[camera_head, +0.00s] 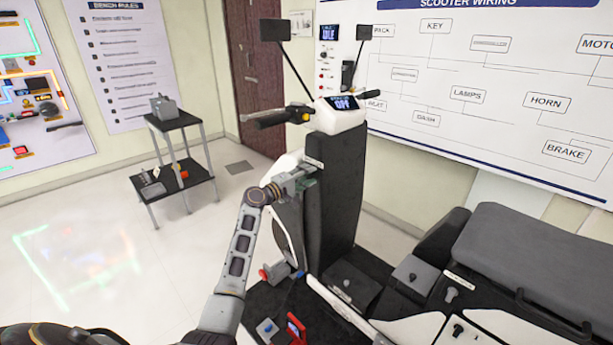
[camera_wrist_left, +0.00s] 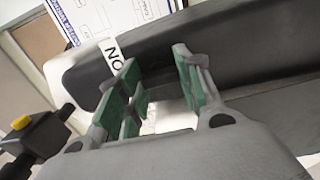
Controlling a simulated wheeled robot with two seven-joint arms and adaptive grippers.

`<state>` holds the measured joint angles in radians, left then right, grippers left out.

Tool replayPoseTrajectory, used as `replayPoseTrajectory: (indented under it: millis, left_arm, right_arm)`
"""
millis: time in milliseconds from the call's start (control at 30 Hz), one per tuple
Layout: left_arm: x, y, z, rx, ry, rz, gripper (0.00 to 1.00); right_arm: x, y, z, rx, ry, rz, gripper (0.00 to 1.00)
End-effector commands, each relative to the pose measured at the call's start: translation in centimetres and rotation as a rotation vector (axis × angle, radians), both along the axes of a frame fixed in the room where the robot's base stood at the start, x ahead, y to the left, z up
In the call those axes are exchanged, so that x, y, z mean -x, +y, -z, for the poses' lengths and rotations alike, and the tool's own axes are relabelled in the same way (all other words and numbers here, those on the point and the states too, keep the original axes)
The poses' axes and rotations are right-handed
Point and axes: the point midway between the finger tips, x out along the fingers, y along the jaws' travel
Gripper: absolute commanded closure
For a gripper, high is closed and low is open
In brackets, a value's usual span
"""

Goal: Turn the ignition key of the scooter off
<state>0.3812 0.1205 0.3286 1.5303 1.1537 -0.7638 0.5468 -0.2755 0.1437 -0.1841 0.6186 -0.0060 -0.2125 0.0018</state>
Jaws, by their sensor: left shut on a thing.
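The scooter (camera_head: 335,200) has a tall black front column with a white head. Its small display (camera_head: 342,103) shows letters that look like OFF. My left gripper (camera_head: 308,182) is at the left side of the column, just below a small white label (camera_head: 314,163). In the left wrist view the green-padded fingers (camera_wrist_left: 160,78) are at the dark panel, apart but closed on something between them. The label there (camera_wrist_left: 113,55) reads ON, upside down. The ignition key is hidden or too dark to make out between the fingers, so its angle cannot be told. My right gripper is not in view.
The handlebar grip (camera_head: 270,119) sticks out left above my left arm. A mirror (camera_head: 275,30) stands higher up. The seat (camera_head: 530,250) fills the right. Red and blue parts (camera_head: 295,328) sit low at the front. A small shelf (camera_head: 175,123) stands at the left with clear floor around it.

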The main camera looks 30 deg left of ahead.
Motion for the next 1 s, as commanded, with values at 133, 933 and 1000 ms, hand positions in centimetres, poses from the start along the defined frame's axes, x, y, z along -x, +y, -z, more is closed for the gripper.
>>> replayPoseTrajectory:
  millis: [133,933,1000]
  left_arm:
    - [-0.01,0.11,-0.03,0.003,-0.001,-0.003,0.88]
    - [0.53,0.25,0.1,0.0,0.001,-0.001,0.43]
    - [0.89,0.39,0.09,-0.001,0.001,-0.002,0.43]
  right_arm:
    - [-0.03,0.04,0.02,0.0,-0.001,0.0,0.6]
    - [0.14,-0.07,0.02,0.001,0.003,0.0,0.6]
    - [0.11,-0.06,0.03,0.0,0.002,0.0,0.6]
